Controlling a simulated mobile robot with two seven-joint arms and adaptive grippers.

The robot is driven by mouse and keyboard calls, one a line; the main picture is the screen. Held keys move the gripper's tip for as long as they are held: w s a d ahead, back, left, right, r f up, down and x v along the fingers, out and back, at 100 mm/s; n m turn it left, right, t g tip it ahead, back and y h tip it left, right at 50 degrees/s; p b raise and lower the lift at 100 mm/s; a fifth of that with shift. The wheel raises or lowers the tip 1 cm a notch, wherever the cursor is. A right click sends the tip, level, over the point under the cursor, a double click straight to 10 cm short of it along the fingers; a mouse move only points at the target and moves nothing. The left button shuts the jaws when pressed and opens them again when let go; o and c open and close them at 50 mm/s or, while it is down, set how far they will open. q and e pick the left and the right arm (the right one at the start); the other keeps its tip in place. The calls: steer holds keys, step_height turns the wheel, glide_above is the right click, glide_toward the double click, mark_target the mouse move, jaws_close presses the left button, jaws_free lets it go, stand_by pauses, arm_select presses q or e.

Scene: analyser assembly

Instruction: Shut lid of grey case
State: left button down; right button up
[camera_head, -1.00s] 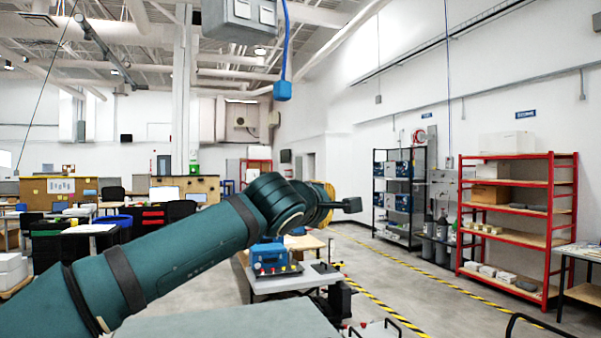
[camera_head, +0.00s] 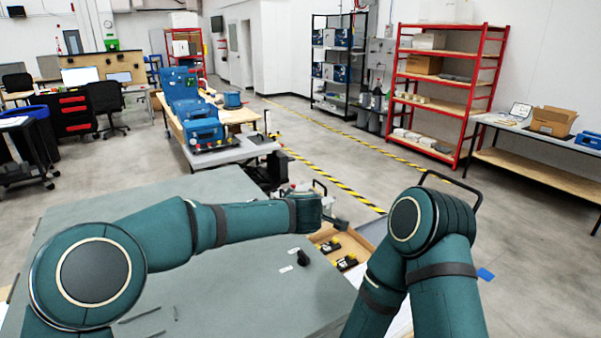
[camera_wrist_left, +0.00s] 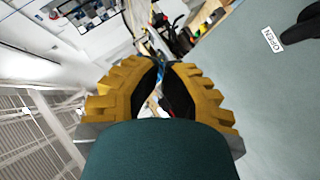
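A large flat grey-green surface (camera_head: 200,265) fills the lower foreground of the head view and the right of the left wrist view (camera_wrist_left: 255,85). It may be the grey case's lid or a tabletop; I cannot tell which. A small black handle (camera_head: 304,258) and two white labels (camera_head: 293,251) are on it. In the left wrist view one label (camera_wrist_left: 271,39) reads OPEN, beside the black handle (camera_wrist_left: 301,26). My left gripper (camera_head: 341,224) is at the end of the left arm, past the surface's far right part. Its yellow fingers show in the wrist view (camera_wrist_left: 161,65). My right gripper is out of sight.
A wooden tray (camera_head: 327,236) with yellow-black items (camera_head: 346,262) is right of the surface. A bench with blue devices (camera_head: 200,128) stands ahead. Red shelving (camera_head: 437,80) and a side table (camera_head: 520,150) stand at right. Open floor (camera_head: 330,150) lies between.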

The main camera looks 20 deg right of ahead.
arm_select(q)
steer(key=shift+y, duration=0.3)
steer(key=f, duration=0.2)
steer(key=d+f, duration=0.1)
steer(key=f, duration=0.1)
steer(key=shift+f, duration=0.35)
steer(key=shift+w+r, duration=0.1)
steer(key=shift+r, duration=0.05)
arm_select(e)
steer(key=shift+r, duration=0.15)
